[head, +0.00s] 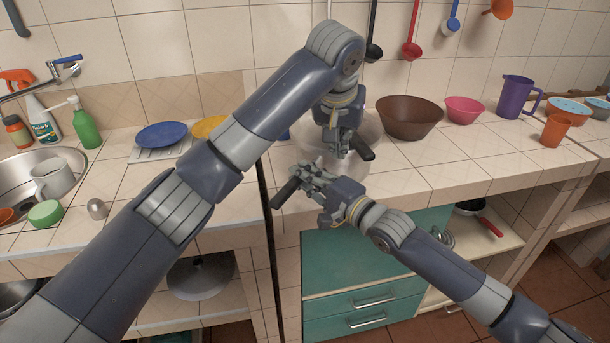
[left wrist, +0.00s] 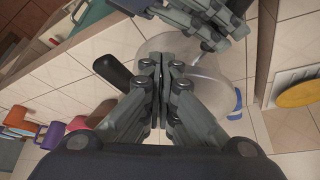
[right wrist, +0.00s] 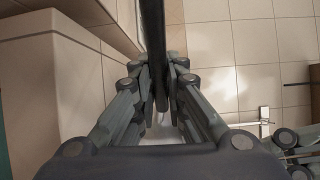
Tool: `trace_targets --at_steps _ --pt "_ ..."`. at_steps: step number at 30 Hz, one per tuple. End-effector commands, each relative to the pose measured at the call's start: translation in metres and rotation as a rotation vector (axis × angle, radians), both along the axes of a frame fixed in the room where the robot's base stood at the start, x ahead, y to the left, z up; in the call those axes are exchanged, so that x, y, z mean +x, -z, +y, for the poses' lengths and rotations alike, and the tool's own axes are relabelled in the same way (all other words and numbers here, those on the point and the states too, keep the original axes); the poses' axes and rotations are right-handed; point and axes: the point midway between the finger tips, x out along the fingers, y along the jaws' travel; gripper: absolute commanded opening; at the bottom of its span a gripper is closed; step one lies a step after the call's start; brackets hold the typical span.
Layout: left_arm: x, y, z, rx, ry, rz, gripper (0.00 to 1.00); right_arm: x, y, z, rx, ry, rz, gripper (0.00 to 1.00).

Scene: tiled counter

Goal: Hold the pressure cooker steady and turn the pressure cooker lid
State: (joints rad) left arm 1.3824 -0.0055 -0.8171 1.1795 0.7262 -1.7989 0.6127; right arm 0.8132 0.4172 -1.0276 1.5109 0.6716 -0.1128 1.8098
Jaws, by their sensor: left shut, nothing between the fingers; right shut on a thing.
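The pressure cooker, pale and see-through, stands near the counter's front edge, mostly hidden by my arms in the head view; its round body shows in the left wrist view (left wrist: 205,68). One black handle (head: 284,194) points forward over the edge; my right gripper (head: 301,181) is shut on it, and it runs between the fingers in the right wrist view (right wrist: 153,45). A second black handle (head: 364,149) points right. My left gripper (head: 343,150) points down over the cooker, shut and empty, beside that second handle. I cannot tell which handle belongs to the lid.
A brown bowl (head: 408,117), pink bowl (head: 464,109) and purple jug (head: 516,96) stand right of the cooker. Blue (head: 161,134) and yellow (head: 209,127) plates lie left. The sink (head: 40,172) is far left. Counter right of the cooker is clear at the front.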

Motion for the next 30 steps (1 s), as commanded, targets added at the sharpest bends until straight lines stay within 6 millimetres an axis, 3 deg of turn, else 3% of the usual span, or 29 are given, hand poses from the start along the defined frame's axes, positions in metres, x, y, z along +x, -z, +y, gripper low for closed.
trace_targets --at_steps 18,29,30 --pt "0.0 -0.061 0.0 0.0 0.0 -0.001 0.0 0.0 0.003 0.0 -0.004 0.001 0.005 0.0" --pt "0.0 -0.068 0.0 0.0 0.0 0.0 0.0 0.0 0.003 0.0 -0.004 0.001 0.005 0.0" --pt "0.0 -0.068 0.0 0.0 0.0 0.0 0.0 0.0 0.003 0.0 -0.004 0.001 0.005 0.19"
